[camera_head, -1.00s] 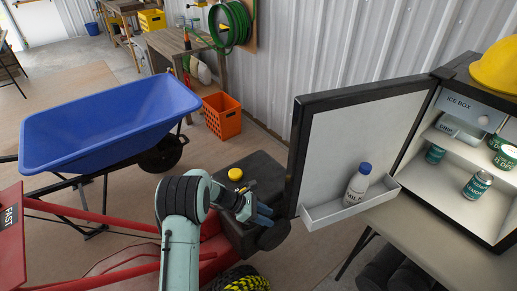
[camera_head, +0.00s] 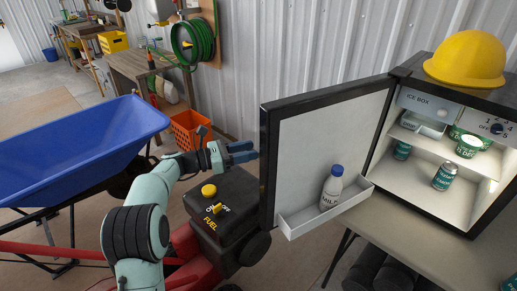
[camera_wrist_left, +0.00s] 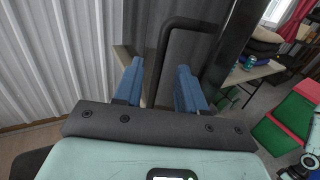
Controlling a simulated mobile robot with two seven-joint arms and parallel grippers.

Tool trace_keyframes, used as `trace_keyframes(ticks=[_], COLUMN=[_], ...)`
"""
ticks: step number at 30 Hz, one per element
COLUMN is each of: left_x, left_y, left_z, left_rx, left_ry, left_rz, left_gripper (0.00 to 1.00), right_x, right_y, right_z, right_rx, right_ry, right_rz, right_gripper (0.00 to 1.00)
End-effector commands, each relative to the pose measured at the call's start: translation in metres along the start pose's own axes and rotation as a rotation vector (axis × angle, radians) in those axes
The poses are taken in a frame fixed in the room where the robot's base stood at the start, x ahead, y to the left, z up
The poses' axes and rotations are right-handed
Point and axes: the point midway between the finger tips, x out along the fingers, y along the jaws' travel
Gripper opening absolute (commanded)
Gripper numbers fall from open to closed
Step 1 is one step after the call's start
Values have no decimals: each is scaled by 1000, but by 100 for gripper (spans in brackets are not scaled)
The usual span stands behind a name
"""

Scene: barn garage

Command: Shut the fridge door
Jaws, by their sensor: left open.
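The small black-framed fridge (camera_head: 421,190) stands on a table at the right with its door (camera_head: 325,130) wide open. My left gripper (camera_head: 250,152) is open and empty at the door's outer free edge; touching cannot be told. In the left wrist view, its blue fingers (camera_wrist_left: 160,85) point forward. A bent black bar (camera_wrist_left: 187,23), apparently the door handle, shows beyond and between them, beside the dark door edge (camera_wrist_left: 228,45). My right gripper is out of view.
A yellow hard hat (camera_head: 466,60) sits on the fridge, and cans (camera_head: 445,176) stand inside. A black and red machine with a fuel cap (camera_head: 209,190) is below my left gripper. A blue wheelbarrow (camera_head: 80,140) stands left, an orange crate (camera_head: 190,133) behind.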

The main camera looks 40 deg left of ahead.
Motion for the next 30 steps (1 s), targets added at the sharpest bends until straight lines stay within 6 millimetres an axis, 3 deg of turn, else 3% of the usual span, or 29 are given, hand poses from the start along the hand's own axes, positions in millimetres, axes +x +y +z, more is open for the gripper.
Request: trace_keyframes(ticks=[3,7,18,19,22,23,30], left_x=[20,33,40,40,39,39,40], left_y=[-1,0,0,0,0,0,-1], left_z=[0,0,0,0,0,0,-1], left_rx=[0,-1,0,0,0,0,0], left_ry=[-1,1,1,1,1,1,1], left_rz=[-3,-2,0,0,0,0,1], left_gripper=[40,40,40,37,4,0,0], right_x=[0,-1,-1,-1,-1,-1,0], right_y=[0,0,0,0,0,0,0], right_z=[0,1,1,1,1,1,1], right_rx=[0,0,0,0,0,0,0], right_ry=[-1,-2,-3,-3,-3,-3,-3], right_rz=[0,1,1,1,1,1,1], right_gripper=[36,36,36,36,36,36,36])
